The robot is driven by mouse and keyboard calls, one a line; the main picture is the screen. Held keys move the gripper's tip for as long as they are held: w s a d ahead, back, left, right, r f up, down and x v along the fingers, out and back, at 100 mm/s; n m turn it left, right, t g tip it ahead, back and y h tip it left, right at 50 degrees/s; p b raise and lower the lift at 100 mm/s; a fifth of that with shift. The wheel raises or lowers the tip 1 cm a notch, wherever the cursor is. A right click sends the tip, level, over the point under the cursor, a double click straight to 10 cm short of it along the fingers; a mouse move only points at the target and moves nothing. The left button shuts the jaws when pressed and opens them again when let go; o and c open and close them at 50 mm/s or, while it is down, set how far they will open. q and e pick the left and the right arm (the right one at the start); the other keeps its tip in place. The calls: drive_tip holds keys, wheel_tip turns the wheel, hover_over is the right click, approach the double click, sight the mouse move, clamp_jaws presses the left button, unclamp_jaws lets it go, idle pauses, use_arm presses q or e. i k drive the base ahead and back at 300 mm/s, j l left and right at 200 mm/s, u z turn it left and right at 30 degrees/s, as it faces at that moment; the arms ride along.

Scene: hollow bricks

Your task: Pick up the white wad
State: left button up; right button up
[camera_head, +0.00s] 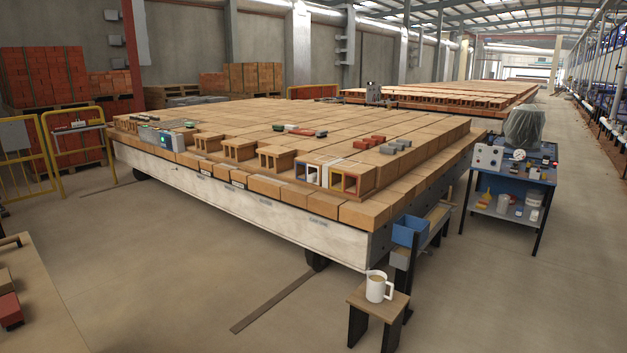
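I cannot make out a white wad for certain. A small pale thing (291,127) lies by dark and red pieces on top of the brick stack, too small to identify. Along the front edge of the stack (284,190) stand hollow bricks, among them one with a white-edged opening (329,173) and one with an orange-edged opening (351,182). What lies inside the openings is too small to tell. Neither of my grippers is in view.
A stool (361,301) with a white jug (377,287) stands in front of the stack's right corner, below a blue bin (409,230). A blue work table (514,172) stands at right. A yellow barrier (78,145) is at left. The floor in front is mostly clear.

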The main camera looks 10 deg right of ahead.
sight(312, 178)
drive_tip(key=i+l+z, duration=0.3)
drive_tip(key=i+l, duration=0.2)
drive_tip(key=i+l+u, duration=0.1)
drive_tip(key=i, duration=0.3)
drive_tip(key=i+l+u, duration=0.15)
drive_tip(key=i, duration=0.25)
drive_tip(key=i+l+u, duration=0.1)
drive_tip(key=i+l, duration=0.15)
drive_tip(key=i, duration=0.15)
drive_tip(key=i+j+u, duration=0.25)
drive_tip(key=i+u, duration=0.65)
drive_tip(key=i+l+u, duration=0.15)
drive_tip(key=i+u, duration=0.3)
drive_tip(key=i, duration=0.15)
drive_tip(key=i+z, duration=0.45)
drive_tip(key=i+j+z, duration=0.3)
drive_tip(key=i+z, duration=0.15)
drive_tip(key=i+j+z, duration=0.45)
drive_tip(key=i, duration=0.05)
